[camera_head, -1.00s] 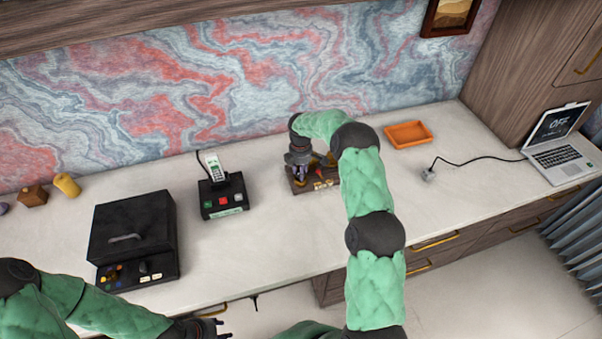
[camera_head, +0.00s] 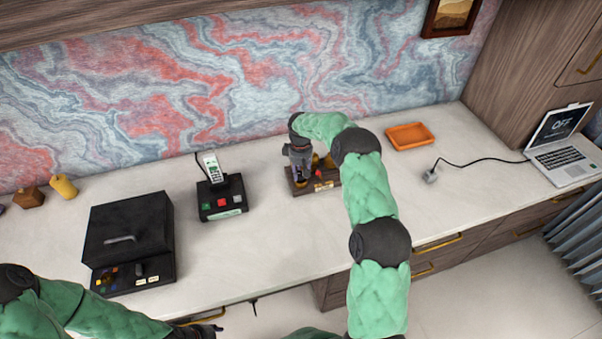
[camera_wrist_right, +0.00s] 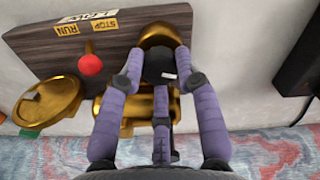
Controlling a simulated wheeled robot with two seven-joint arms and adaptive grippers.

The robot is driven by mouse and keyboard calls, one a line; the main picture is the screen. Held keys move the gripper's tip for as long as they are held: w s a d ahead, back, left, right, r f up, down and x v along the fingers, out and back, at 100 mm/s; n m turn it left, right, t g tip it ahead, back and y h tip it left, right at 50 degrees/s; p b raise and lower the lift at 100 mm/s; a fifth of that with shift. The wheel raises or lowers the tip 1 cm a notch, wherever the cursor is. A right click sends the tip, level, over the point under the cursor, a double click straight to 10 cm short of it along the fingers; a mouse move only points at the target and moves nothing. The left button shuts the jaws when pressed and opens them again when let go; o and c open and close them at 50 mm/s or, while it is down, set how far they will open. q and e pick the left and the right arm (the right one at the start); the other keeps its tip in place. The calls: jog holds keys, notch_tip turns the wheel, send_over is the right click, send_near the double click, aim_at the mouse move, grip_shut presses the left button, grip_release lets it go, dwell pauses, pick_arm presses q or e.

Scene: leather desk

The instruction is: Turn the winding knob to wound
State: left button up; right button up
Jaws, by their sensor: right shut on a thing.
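The winding device is a dark wooden board (camera_head: 326,186) with brass parts on the counter, partly hidden behind my right arm in the head view. In the right wrist view its board (camera_wrist_right: 130,36) carries RUN and STOP labels and a red ball-topped lever (camera_wrist_right: 90,65). My right gripper (camera_wrist_right: 160,78) points down and is shut on a black knob (camera_wrist_right: 160,62) with a small white mark, beside a brass dome (camera_wrist_right: 165,35). In the head view the right gripper (camera_head: 301,172) is over the board's left end. My left gripper (camera_head: 200,331) is at the bottom edge, its fingers mostly hidden.
A black card-reader-like box (camera_head: 221,200) and a larger black box (camera_head: 125,240) stand left of the device. An orange tray (camera_head: 409,136), a plug with a cable (camera_head: 430,176) and a laptop reading OFF (camera_head: 560,145) are to the right. The counter front is clear.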

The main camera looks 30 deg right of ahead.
jog(key=m, duration=0.3)
jog(key=shift+w+a+f+m, duration=0.1)
jog(key=shift+a+m, duration=0.05)
jog(key=shift+m, duration=0.25)
jog(key=m+b, duration=0.1)
jog(key=m, duration=0.2)
jog(key=shift+m, duration=0.3)
jog(key=m, duration=0.3)
jog(key=shift+m, duration=0.3)
jog(key=m, duration=0.3)
jog(key=shift+d+m, duration=0.2)
jog(key=shift+m, duration=0.1)
jog(key=m, duration=0.3)
jog(key=m+b, duration=0.1)
jog(key=m, duration=0.2)
jog(key=shift+d+r, duration=0.1)
jog(key=shift+r, duration=0.1)
jog(key=m, duration=0.5)
jog(key=shift+d+m, duration=0.1)
jog(key=shift+m, duration=0.3)
